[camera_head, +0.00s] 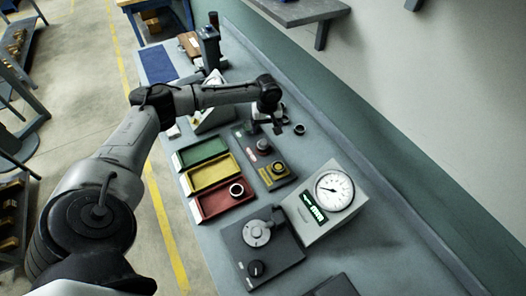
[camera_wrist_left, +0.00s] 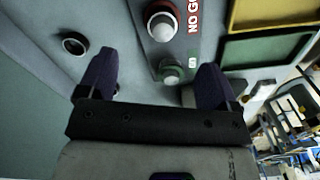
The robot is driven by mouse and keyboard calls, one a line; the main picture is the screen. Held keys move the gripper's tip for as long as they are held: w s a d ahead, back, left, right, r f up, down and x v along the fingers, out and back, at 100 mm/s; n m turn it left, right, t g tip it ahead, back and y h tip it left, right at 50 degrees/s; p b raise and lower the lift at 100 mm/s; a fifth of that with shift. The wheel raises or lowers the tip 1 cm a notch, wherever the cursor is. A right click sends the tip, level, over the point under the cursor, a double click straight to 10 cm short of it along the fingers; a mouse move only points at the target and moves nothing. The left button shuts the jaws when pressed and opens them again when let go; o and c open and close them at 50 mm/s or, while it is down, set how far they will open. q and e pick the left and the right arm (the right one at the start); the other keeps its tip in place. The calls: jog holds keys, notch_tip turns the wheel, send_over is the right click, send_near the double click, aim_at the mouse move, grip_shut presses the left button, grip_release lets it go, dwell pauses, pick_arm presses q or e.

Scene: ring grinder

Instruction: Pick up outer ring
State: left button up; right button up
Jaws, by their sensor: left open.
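A small dark metal ring (camera_head: 299,129) lies on the grey bench, just right of my left gripper (camera_head: 267,124) in the head view. The ring also shows at the upper left of the left wrist view (camera_wrist_left: 74,44), outside the left finger. My left gripper (camera_wrist_left: 156,74) points down over the bench, its two fingers apart with nothing held between them. The frames do not label which one is the outer ring. My right gripper is not in view.
The gauge block with a NO GO label and knobs (camera_head: 279,185) sits close to the left gripper. Green (camera_head: 203,150) and yellow (camera_head: 210,172) trays lie left of it. A dial gauge box (camera_head: 318,212) and a grey device (camera_head: 252,262) stand nearer. Bench space around the loose ring is clear.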

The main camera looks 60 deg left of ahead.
aim_at(263, 142)
pick_arm(q)
jog(key=shift+n, duration=0.6)
jog(key=f, duration=0.4)
jog(key=a+f, duration=0.1)
jog(key=f, duration=0.3)
jog(key=a+f+b, duration=0.1)
jog(key=f, duration=0.4)
jog(key=shift+a, duration=0.1)
jog(key=shift+r, duration=0.1)
jog(key=c, duration=1.1)
jog(key=shift+c, duration=0.2)
